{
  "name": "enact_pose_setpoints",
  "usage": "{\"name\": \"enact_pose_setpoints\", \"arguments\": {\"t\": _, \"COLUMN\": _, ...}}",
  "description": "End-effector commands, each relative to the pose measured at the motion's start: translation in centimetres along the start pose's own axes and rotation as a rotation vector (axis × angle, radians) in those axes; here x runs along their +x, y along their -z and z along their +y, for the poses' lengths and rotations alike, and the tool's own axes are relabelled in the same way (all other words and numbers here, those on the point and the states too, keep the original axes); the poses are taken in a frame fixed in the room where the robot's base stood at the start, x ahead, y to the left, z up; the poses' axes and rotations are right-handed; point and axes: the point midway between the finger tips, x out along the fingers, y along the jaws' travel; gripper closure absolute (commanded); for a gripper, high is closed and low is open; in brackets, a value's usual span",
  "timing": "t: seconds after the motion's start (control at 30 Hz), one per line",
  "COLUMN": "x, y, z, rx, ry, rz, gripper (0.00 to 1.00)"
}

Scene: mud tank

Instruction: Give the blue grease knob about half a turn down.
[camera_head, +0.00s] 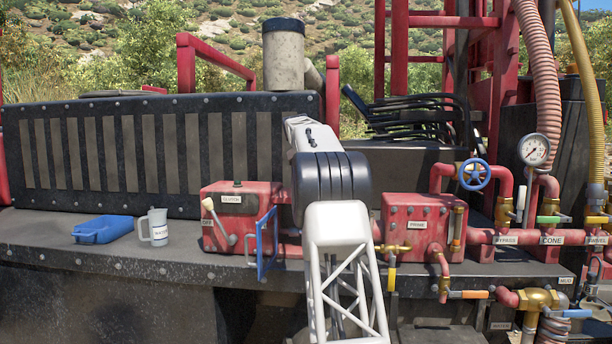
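No knob labelled as grease can be read. The only round blue control I can make out is a spoked blue handwheel (474,174) on the red pipework at the right; I cannot tell whether it is the grease knob. My arm rises from the bottom middle, and its pale upper link points away over the deck. No fingertips of my gripper can be made out, so its place relative to any knob is not shown. My arm hides part of the deck between the two red boxes.
A red clutch box (237,212) with a blue-framed bracket (266,243) stands left of my arm, a red prime box (418,222) right of it. A blue tray (102,229) and grey jug (154,227) sit left. A pressure gauge (533,149), valves and hoses crowd the right.

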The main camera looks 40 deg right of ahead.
Motion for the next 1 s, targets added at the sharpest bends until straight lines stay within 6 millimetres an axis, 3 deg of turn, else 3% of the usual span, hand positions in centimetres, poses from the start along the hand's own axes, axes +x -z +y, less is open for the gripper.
{"name": "enact_pose_setpoints", "arguments": {"t": 0.13, "x": 0.15, "y": -0.07, "z": 0.01, "rx": -0.001, "ry": -0.002, "rz": 0.003, "gripper": 0.7}}
{"name": "enact_pose_setpoints", "arguments": {"t": 0.17, "x": 0.15, "y": -0.07, "z": 0.02, "rx": -0.001, "ry": -0.002, "rz": 0.004, "gripper": 0.42}}
{"name": "enact_pose_setpoints", "arguments": {"t": 0.3, "x": 0.11, "y": -0.05, "z": 0.02, "rx": -0.001, "ry": -0.001, "rz": 0.003, "gripper": 0.21}}
{"name": "enact_pose_setpoints", "arguments": {"t": 1.0, "x": -0.03, "y": 0.01, "z": 0.04, "rx": -0.041, "ry": 0.016, "rz": 0.002, "gripper": 0.21}}
